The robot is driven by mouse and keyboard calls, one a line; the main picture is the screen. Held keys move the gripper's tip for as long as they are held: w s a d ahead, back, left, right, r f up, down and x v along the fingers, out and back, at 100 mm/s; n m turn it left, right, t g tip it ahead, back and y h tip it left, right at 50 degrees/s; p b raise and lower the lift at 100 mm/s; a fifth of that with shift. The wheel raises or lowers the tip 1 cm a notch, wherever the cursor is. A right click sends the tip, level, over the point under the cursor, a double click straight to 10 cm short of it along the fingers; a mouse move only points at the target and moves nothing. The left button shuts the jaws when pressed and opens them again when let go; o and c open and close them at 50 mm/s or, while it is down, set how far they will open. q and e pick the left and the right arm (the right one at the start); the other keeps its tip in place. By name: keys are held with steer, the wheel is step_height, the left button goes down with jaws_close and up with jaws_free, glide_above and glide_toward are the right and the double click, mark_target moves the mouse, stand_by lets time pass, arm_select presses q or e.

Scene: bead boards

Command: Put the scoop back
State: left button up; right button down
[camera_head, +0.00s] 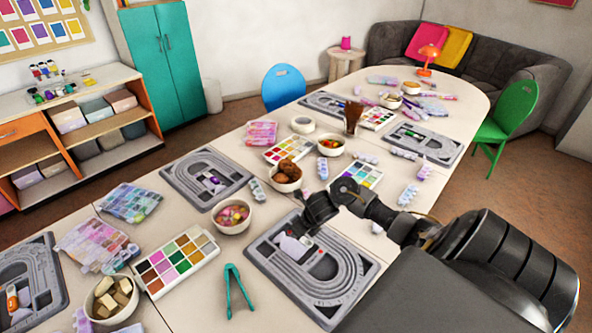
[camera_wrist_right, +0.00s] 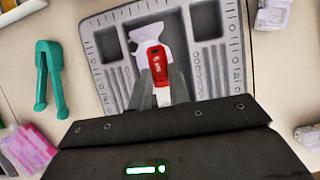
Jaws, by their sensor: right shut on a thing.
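The scoop (camera_head: 291,247) is white with a red part. It lies over the recessed end of a grey bead board (camera_head: 345,297) in the head view. In the right wrist view the scoop (camera_wrist_right: 147,38) points away from me, with its red part between the fingers. My right gripper (camera_wrist_right: 157,88) is shut on it; it also shows in the head view (camera_head: 303,236). The grey board (camera_wrist_right: 236,92) is beneath, with rectangular wells on both sides of the scoop. I cannot tell whether the scoop touches the board. My left gripper is not in view.
Teal tweezers (camera_head: 238,290) lie left of the board, beside a bead palette (camera_head: 176,262). A bowl of beads (camera_head: 232,217) and a bowl of brown pieces (camera_head: 286,178) stand behind. Another grey board (camera_head: 205,178) lies further back left. Bare table shows around the tweezers.

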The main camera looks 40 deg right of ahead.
mark_target(297, 246)
steer(key=shift+w+a+f, duration=0.15)
steer(key=shift+f, duration=0.8)
steer(key=shift+w+a+f, duration=0.1)
steer(key=shift+f, duration=0.85)
steer(key=shift+f+b, duration=0.45)
steer(key=shift+f, duration=0.2)
steer(key=c, duration=1.3)
jaws_free()
steer(key=shift+r, duration=0.15)
